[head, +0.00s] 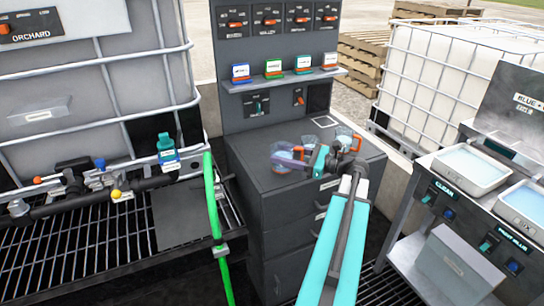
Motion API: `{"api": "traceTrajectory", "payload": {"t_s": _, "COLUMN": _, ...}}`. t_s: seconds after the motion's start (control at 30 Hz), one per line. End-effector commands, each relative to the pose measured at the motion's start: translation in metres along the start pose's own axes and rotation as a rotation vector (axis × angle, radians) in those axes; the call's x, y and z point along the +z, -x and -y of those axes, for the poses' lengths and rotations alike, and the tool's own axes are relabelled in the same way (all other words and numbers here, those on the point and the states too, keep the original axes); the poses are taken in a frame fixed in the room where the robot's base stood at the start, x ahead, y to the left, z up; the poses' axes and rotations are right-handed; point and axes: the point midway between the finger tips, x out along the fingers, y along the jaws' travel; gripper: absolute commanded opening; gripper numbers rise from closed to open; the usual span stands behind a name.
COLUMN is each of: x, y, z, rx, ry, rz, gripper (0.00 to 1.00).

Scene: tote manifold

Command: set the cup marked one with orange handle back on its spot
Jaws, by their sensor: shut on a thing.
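My gripper (312,158) reaches in over the dark cabinet top (258,142) from the front right. It is shut on a clear cup (283,155) with bluish contents and an orange handle, at the handle side. The cup looks about upright; I cannot tell whether its base touches the cabinet top. A second clear cup (345,135) with orange on it stands behind my wrist, partly hidden. No number is readable on either cup. A small pale square (325,121) shows on the cabinet top behind the held cup; I cannot tell what it is.
A grey panel (283,60) with switches and a shelf of small coloured items (274,68) rises behind the cabinet. A green hose (212,200) hangs at left. Trays (470,170) on a bench stand at right.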

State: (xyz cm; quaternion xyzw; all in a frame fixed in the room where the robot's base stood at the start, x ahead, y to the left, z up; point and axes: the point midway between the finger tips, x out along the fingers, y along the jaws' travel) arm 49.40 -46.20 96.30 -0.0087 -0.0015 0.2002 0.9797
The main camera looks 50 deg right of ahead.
Motion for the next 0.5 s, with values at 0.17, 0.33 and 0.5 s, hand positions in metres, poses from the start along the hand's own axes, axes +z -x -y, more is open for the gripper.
{"api": "traceTrajectory", "payload": {"t_s": 0.17, "x": -0.002, "y": -0.027, "z": 0.019, "rx": 0.001, "ry": 0.000, "rz": 0.001, "gripper": 0.20}}
{"api": "traceTrajectory", "payload": {"t_s": 0.33, "x": -0.004, "y": -0.045, "z": 0.030, "rx": -0.001, "ry": 0.000, "rz": 0.001, "gripper": 0.20}}
{"api": "traceTrajectory", "payload": {"t_s": 0.5, "x": -0.005, "y": -0.050, "z": 0.032, "rx": -0.001, "ry": 0.000, "rz": 0.001, "gripper": 0.20}}
